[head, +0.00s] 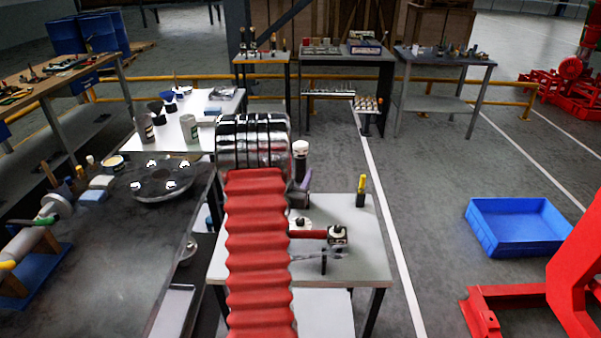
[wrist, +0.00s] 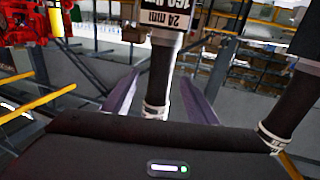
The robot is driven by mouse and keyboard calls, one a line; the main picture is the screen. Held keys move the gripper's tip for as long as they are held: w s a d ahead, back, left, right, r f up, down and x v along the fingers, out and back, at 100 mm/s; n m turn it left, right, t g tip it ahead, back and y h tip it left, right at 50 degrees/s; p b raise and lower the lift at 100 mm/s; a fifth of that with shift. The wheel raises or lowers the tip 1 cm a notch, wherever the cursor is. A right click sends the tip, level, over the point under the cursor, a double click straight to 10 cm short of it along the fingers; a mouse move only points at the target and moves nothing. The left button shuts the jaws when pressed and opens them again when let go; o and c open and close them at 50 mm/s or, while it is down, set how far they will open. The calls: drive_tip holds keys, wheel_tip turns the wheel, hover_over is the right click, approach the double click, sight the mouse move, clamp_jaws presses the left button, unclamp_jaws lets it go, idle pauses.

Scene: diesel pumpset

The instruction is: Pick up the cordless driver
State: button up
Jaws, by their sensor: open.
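My gripper (wrist: 158,92) is open, its two purple-grey fingers on either side of a dark upright tool (wrist: 159,78). The tool has a black grip and a white label reading "24 mm"; I see no clear contact with the fingers. I take it as the cordless driver but cannot be sure. In the head view, a dark, white-topped shape (head: 300,152) stands beside one purple finger, just right of my red bellows arm, probably the same tool. Its lower part is hidden.
A second dark cylinder (wrist: 292,108) stands close on the right in the wrist view. The white table (head: 350,268) holds a red and black item (head: 338,235) and a yellow-topped tool (head: 361,190). A dark round flange (head: 155,182) lies left. A blue crate (head: 515,228) stands right.

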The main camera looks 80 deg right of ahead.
sight(299, 169)
drive_tip(key=shift+s+d+r, duration=0.1)
drive_tip(key=shift+d, duration=2.05)
clamp_jaws()
drive_tip(key=shift+r, duration=0.1)
